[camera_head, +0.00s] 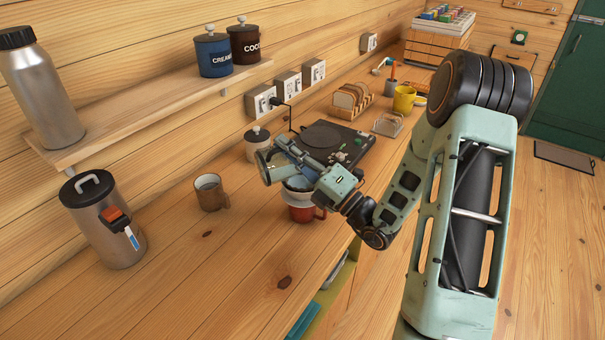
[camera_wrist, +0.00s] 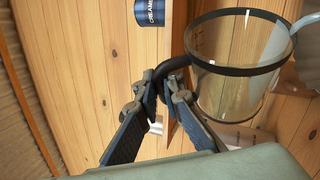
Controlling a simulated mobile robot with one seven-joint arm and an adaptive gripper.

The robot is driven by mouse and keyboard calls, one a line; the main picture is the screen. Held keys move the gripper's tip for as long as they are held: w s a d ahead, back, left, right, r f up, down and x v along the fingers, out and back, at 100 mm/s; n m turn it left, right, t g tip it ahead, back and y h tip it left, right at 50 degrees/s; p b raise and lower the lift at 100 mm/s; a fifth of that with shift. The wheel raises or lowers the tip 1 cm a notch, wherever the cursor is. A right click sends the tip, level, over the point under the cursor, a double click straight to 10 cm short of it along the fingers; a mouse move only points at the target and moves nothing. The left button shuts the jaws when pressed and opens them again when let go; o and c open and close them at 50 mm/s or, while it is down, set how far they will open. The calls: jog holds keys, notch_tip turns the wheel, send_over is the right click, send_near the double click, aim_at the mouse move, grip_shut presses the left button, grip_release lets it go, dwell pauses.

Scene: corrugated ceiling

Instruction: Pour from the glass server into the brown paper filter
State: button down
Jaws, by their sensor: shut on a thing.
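My gripper (camera_head: 296,160) is shut on the dark handle (camera_wrist: 172,68) of the glass server. The server (camera_wrist: 235,85) is clear, with dark bands, and fills the upper right of the wrist view. In the head view the server (camera_head: 268,164) is held tilted in the air, just above and left of a pale dripper (camera_head: 297,185). The dripper sits on a red mug (camera_head: 302,213) on the counter, partly hidden by my gripper. I cannot make out the brown paper filter clearly. I cannot tell whether liquid is leaving the server.
A black hotplate (camera_head: 325,140) and a lidded jar (camera_head: 257,142) stand close behind. A brown mug (camera_head: 210,193) and a steel canister (camera_head: 105,225) stand to the left. A shelf (camera_head: 150,115) runs above the counter. The front left counter is clear.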

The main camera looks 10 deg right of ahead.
aim_at(273, 152)
jog(key=shift+w+d+r+m+t+p, duration=0.1)
jog(key=shift+d+r+m+t+p, duration=0.1)
jog(key=shift+d+m+t+p, duration=0.25)
jog(key=shift+w+d+r+m+t+p, duration=0.15)
jog(key=shift+d+m+t+p, duration=0.2)
jog(key=shift+m, duration=0.3)
jog(key=a+n+g+b, duration=0.1)
jog(key=a+f+n+g+b, duration=0.1)
jog(key=a+n, duration=0.1)
jog(key=s+a+n+g+b, duration=0.1)
jog(key=shift+a+f+n+b, duration=0.25)
jog(key=shift+f+n+b, duration=0.05)
jog(key=shift+b, duration=0.1)
jog(key=s+a+f+n+g+h+b, duration=0.3)
jog(key=a+f+n+h+b, duration=0.4)
jog(key=a+f+n+b, duration=0.3)
jog(key=shift+s+a+f+n+g+b, duration=0.15)
jog(key=shift+a+f+n+g+b, duration=0.15)
jog(key=shift+a+n+g+b, duration=0.45)
jog(key=shift+a+p, duration=0.15)
jog(key=shift+p, duration=0.15)
